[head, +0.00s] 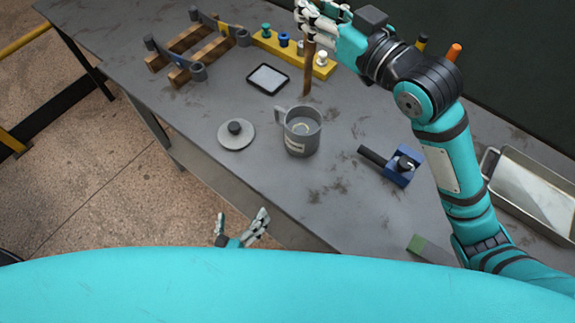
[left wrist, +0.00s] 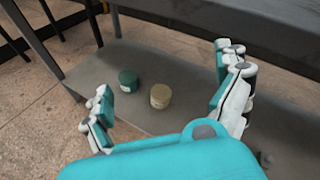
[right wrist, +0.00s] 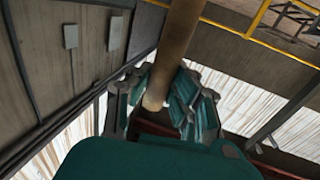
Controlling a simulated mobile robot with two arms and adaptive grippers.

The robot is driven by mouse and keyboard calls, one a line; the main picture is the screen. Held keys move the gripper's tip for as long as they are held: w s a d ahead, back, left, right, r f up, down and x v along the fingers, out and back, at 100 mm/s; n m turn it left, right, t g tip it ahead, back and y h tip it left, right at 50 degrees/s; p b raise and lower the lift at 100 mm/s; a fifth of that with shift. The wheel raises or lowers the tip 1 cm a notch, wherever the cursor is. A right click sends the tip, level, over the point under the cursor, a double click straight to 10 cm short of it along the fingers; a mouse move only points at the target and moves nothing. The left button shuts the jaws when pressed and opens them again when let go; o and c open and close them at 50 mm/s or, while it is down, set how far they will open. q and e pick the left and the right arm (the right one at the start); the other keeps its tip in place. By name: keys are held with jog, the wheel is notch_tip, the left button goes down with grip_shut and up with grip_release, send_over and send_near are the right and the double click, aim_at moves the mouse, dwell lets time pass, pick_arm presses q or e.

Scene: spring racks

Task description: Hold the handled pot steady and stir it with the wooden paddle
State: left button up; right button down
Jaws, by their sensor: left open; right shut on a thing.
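The grey handled pot (head: 300,133) stands upright on the table, its handle pointing to the upper left. A light patch shows inside it. The wooden paddle (head: 308,68) hangs upright from my right gripper (head: 312,20), just beyond the pot and apart from it as far as I can tell. In the right wrist view the shaft of the paddle (right wrist: 178,45) lies between the fingers of my right gripper (right wrist: 160,105), which are shut on it. My left gripper (head: 243,226) is open and empty, low in front of the table edge. Its spread fingers show in the left wrist view (left wrist: 165,95).
A grey knobbed lid (head: 236,135) lies left of the pot. A black-framed tablet (head: 267,79) and a yellow peg block (head: 290,50) lie behind. A blue clamp-like block (head: 402,168) sits right. A metal tray (head: 540,190) is far right. Two jars (left wrist: 129,80) (left wrist: 160,96) stand below.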

pick_arm(q)
jog(key=d+r+m+t+h, duration=0.35)
jog(key=r+m, duration=0.35)
jog(key=r, duration=0.4)
jog(key=n, duration=0.1)
send_near(308, 118)
jog(key=x, duration=0.6)
jog(key=shift+w+d, duration=0.15)
jog(key=shift+w, duration=0.1)
jog(key=c, duration=1.4)
